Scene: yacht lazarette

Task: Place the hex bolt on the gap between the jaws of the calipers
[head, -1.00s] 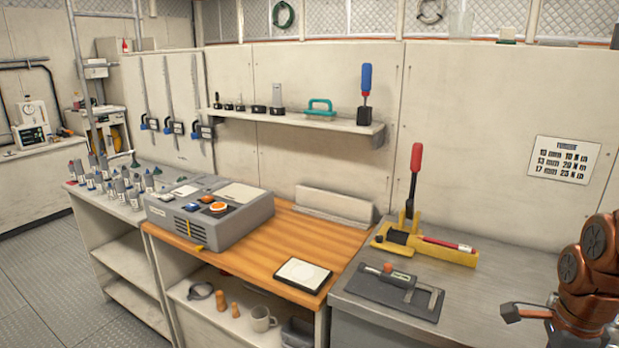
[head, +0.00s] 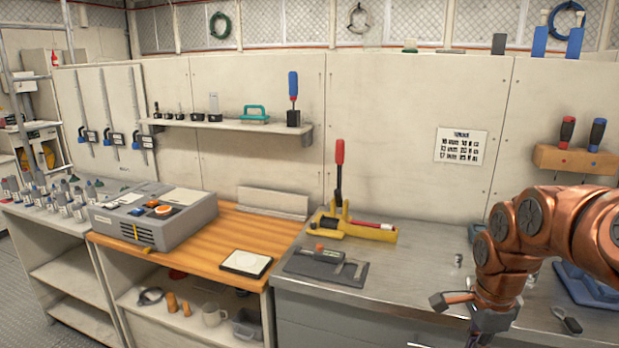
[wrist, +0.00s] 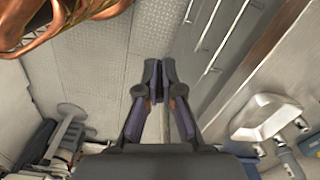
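My gripper (wrist: 158,78) points down over the floor in the wrist view, with its two fingertips together and nothing visible between them. In the head view it is at the lower right, partly cut off by the frame edge, in front of the steel counter. A small silver piece (head: 458,260) stands on the counter left of my arm; it is too small to tell whether it is the hex bolt. Long sliding-bar tools (head: 113,112) resembling calipers hang on the left wall. A flat grey tool with an orange part (head: 322,258) lies on the counter; I cannot tell its kind.
The steel counter (head: 408,285) has bare room in its middle. A yellow fixture with a red handle (head: 345,222) stands at its back. A grey machine (head: 150,222) and a white pad (head: 246,263) are on the wooden top. A blue tray (head: 592,290) lies at the right.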

